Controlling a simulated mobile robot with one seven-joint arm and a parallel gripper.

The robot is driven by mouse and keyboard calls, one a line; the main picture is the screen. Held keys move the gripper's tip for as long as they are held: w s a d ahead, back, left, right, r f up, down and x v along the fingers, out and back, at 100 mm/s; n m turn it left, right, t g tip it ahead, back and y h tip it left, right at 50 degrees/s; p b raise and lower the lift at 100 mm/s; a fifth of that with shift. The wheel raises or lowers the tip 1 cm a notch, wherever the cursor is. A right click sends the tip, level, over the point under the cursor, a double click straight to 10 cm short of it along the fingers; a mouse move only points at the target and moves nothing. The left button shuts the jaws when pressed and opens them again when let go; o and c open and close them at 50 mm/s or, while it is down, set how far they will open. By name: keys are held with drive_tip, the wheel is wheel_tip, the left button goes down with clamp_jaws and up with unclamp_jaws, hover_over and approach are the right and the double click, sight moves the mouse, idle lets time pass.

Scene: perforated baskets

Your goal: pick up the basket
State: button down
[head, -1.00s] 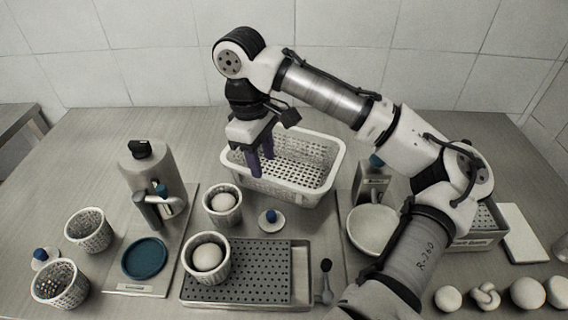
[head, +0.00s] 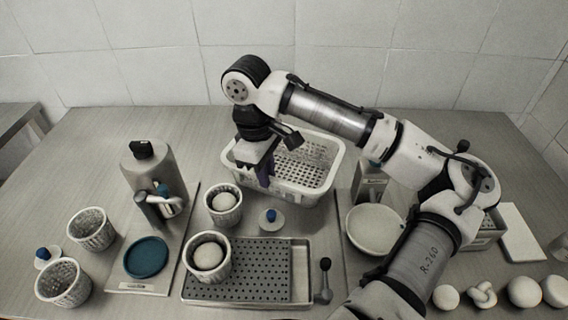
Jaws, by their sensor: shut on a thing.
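A large white perforated basket (head: 326,178) stands on the table behind the perforated tray, upright, with nothing seen inside it. My gripper (head: 264,182) is at its left front side, pointing down, and is shut on the basket's wall there. The wrist and fingers hide that part of the rim. Several small perforated baskets are also in view: one at the left (head: 91,229), one at the front left (head: 63,283), one holding a white ball (head: 223,215), and one on the tray with a white ball (head: 208,268).
A grey dispenser (head: 147,168) and a blue round plate (head: 146,257) are at the left. The perforated tray (head: 262,272) is at front centre. A white bowl (head: 373,230) and a box (head: 484,232) are at the right, partly behind my arm. Mushroom-like objects (head: 482,294) lie front right.

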idle(0.3)
wheel_tip(320, 180, up, 25)
drive_tip(key=p, duration=0.5)
wheel_tip(320, 180, down, 5)
drive_tip(key=b, duration=0.4)
drive_tip(key=shift+r+b, duration=0.15)
drive_tip(key=shift+b, duration=0.2)
